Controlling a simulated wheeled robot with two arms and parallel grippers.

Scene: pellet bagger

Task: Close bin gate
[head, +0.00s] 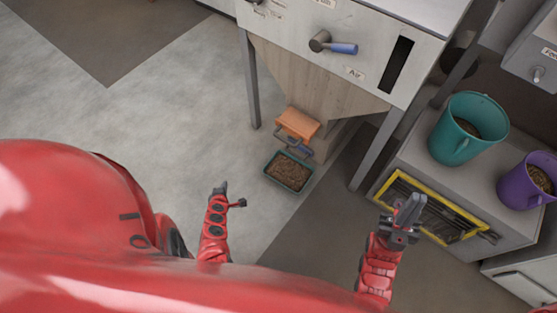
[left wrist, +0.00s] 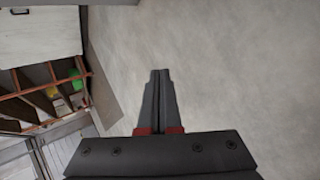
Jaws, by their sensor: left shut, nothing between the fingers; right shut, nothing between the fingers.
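A pale panelled hopper (head: 310,82) tapers down under a grey machine box. At its lower end is an orange block (head: 299,122) with a grey, blue-gripped handle (head: 294,146) below it. This looks like the bin gate; I cannot tell its position. A green tray (head: 268,171) of brown pellets sits on the floor just below the handle. My left gripper (head: 222,188) is shut and empty, left of the tray and apart from it. It also shows shut in the left wrist view (left wrist: 160,72). My right gripper (head: 412,207) is shut and empty before a yellow-framed grille.
A blue-handled lever (head: 333,45) is on the machine front, beside an "Air" label. Metal legs (head: 251,80) flank the hopper. A teal bucket (head: 455,143) and purple bucket (head: 516,186) of pellets stand on a grey cabinet at right. Floor at left is clear.

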